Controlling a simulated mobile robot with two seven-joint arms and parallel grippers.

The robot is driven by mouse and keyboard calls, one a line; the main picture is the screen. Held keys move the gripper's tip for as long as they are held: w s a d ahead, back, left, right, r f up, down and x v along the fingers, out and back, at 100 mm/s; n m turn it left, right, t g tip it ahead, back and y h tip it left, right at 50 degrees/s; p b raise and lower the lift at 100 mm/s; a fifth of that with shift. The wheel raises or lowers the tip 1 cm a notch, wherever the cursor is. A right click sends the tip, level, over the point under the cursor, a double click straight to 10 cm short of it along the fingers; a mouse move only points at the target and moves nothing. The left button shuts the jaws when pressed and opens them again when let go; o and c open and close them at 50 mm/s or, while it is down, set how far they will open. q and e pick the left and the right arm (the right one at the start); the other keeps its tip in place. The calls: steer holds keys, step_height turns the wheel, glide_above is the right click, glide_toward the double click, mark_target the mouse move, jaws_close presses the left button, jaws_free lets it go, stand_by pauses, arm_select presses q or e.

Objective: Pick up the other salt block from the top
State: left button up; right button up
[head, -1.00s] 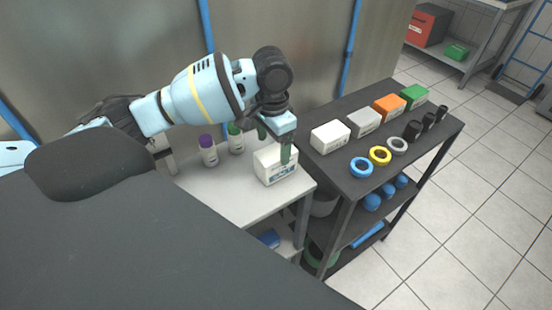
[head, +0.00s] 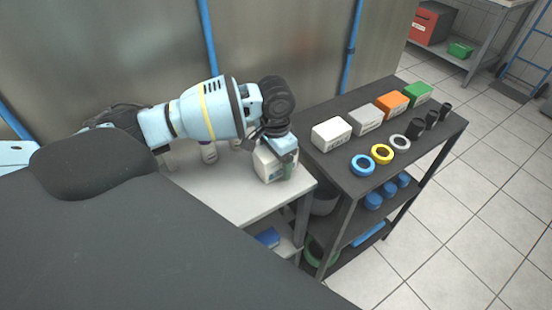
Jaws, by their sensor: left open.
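A white block (head: 264,168) with a printed label sits on the small light table, near its right edge. My left gripper (head: 277,160) is over this block, pointing down, with its jaws open. One green-padded finger is in front of the block's near face; the other finger is hidden behind the block and the hand. A second white block (head: 331,134) stands on the dark rack's top shelf, apart from the gripper. The labels are too small to read. My right gripper is not in view.
The light table (head: 225,195) holds a bottle (head: 208,153) left of the gripper. The dark rack (head: 335,170) beside it carries grey (head: 365,120), orange (head: 391,103) and green (head: 417,92) blocks, rings and black cylinders. A metal wall (head: 280,45) stands behind.

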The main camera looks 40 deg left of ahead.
arm_select(q)
steer(key=c, duration=1.6)
steer(key=shift+w+r, duration=0.1)
steer(key=shift+r, duration=0.05)
jaws_close()
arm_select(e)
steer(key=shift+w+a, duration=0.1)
